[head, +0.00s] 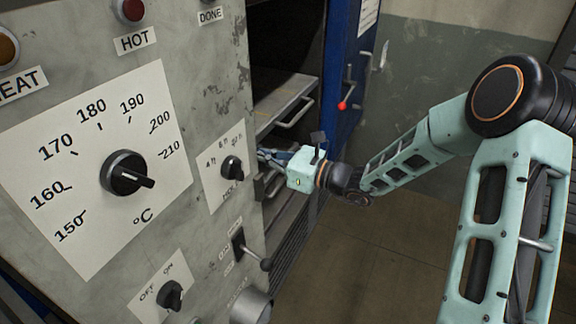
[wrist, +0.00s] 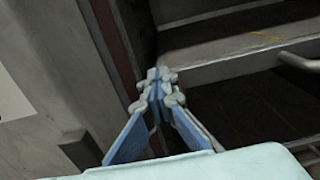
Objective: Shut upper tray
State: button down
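The upper tray (head: 284,103) is a grey metal tray with a bar handle (head: 297,113). It sticks out of the dark opening of the oven cabinet. My gripper (head: 262,155) is below the upper tray and close to the cabinet's front edge. In the wrist view my gripper (wrist: 157,78) has its blue fingers drawn together at the tips, with nothing seen between them. A grey tray front (wrist: 220,68) with a handle (wrist: 300,62) lies beyond and to the right of the fingertips. I cannot tell whether the fingers touch anything.
A lower tray (head: 287,214) shows beneath my gripper. The blue oven door (head: 345,75) stands open to the right, with a red-knobbed lever (head: 343,105). The control panel (head: 75,110) with dials is on the left. The floor (head: 370,260) right of the cabinet is clear.

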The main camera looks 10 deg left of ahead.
jog(key=b+x, duration=0.1)
jog(key=x, duration=0.5)
jog(key=shift+a+f, duration=0.1)
jog(key=shift+a, duration=0.15)
jog(key=shift+w+a, duration=0.25)
jog(key=shift+a, duration=0.2)
